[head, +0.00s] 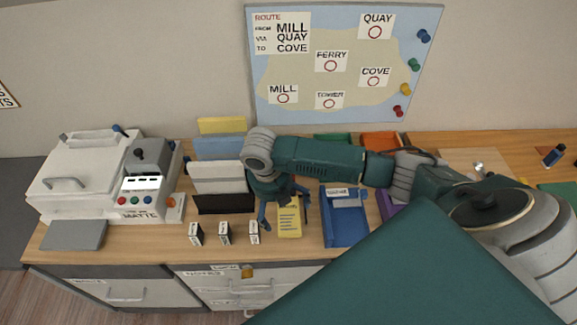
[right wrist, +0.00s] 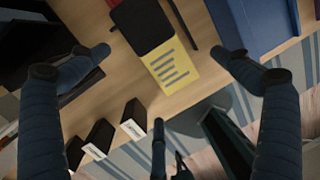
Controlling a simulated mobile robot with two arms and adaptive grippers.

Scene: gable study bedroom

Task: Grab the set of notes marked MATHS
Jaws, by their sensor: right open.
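I cannot read the word MATHS on anything in either view. A yellow sheet with dark printed lines (head: 289,224) lies on the desk below my right gripper, and it also shows in the right wrist view (right wrist: 178,72). A black block (right wrist: 142,24) adjoins its far end. My right gripper (head: 283,211) is open and empty above the sheet. In the right wrist view its spread fingers (right wrist: 161,56) stand to either side of the sheet, with another finger below. My left gripper is not in view.
A blue tray (head: 345,222) with an unreadable white label stands right of the sheet. Small black-and-white boxes (head: 225,232) stand to its left along the front edge. Upright coloured folders (head: 218,147) and a white machine (head: 85,175) are farther left. A map board (head: 340,60) is behind.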

